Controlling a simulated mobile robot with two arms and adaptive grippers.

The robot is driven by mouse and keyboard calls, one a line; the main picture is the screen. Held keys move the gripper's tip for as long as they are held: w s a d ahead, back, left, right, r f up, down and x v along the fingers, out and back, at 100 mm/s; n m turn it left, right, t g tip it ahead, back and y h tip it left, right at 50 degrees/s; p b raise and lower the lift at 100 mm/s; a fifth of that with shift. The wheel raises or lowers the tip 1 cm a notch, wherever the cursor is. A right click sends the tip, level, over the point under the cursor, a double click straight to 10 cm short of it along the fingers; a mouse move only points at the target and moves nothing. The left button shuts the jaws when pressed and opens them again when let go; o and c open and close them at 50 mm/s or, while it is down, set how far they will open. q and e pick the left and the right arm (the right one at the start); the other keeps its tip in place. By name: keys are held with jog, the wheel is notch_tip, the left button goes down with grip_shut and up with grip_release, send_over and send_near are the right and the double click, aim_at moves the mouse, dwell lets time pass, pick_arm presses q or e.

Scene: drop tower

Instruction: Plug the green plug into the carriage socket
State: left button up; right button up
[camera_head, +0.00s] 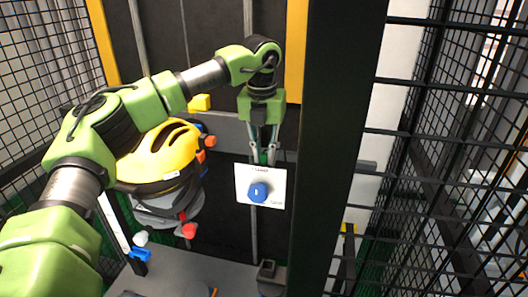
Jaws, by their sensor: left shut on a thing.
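My left gripper (263,153) reaches down in the middle of the camera_head view, its fingers shut on a small green thing, which seems to be the green plug (264,157). The fingers hide most of it. No socket can be made out clearly. A horizontal grey bar (225,117) behind my gripper may belong to the carriage. My right gripper is not in view.
A yellow helmet-like dome (160,155) on a grey form stands left of the gripper, close under my left arm. A yellow block (200,102) is above it. A thick dark post (335,150) rises just right of the panel. Wire mesh (450,150) closes the right side.

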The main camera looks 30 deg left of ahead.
pick_arm(q)
jog(key=shift+f, duration=0.35)
dwell(0.4)
jog(key=o, duration=0.9)
notch_tip(320, 180, up, 12)
jog(key=s, duration=0.1)
jog(key=shift+s+d, duration=0.15)
jog(key=shift+d, duration=0.05)
